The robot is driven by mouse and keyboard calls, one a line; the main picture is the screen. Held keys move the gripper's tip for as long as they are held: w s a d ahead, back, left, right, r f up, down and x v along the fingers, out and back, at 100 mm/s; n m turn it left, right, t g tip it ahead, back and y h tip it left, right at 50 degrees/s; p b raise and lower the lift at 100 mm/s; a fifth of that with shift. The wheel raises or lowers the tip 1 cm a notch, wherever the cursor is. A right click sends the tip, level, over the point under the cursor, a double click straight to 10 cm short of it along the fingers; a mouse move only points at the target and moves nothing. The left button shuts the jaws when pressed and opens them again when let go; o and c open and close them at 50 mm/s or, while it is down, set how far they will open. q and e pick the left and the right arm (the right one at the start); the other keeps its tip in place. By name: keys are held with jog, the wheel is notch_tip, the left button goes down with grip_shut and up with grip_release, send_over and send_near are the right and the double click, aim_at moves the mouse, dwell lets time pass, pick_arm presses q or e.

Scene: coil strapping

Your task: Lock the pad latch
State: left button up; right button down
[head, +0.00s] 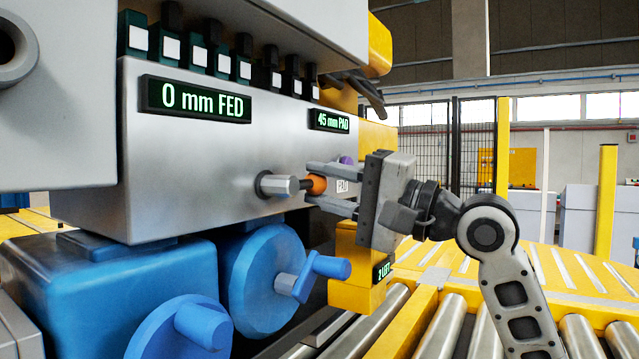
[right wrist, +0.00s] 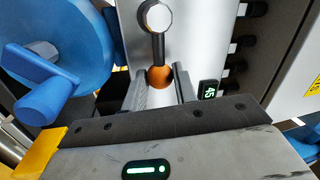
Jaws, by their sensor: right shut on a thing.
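The pad latch shows as a steel hub (head: 278,185) with a short dark lever ending in an orange ball knob (head: 317,184), on the grey front of the machine. My right gripper (head: 330,186) comes from the right and its two fingers are shut on the orange knob. In the right wrist view the orange knob (right wrist: 160,77) sits between the fingertips, and the lever runs up to the round hub (right wrist: 155,17). A display above reads "45 mm PAD" (head: 331,121). A small label near the knob is partly hidden by my gripper. My left gripper is not in view.
Blue handwheels with cranks (head: 262,280) stand below and left of the latch. A yellow block (head: 357,275) labelled "2 LIFT" hangs just below my right gripper. A "0 mm FED" display (head: 195,99) is at upper left. Rollers (head: 445,325) and a yellow deck lie lower right.

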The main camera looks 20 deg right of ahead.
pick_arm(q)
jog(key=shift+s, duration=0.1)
pick_arm(e)
jog(key=shift+f, duration=0.1)
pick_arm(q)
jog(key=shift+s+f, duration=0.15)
pick_arm(e)
jog(key=c, duration=1.1)
grip_release()
jog(key=shift+s+d+f, duration=0.15)
jog(key=shift+s+d, duration=0.15)
jog(key=shift+s, duration=0.05)
pick_arm(q)
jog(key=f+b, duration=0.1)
jog(key=b, duration=0.2)
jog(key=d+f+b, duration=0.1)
jog(key=b, duration=0.2)
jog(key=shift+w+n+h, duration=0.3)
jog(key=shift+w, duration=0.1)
pick_arm(e)
jog(key=v, duration=1.5)
jog(key=shift+r, duration=0.25)
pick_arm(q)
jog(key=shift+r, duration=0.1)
pick_arm(e)
jog(key=shift+d, duration=0.1)
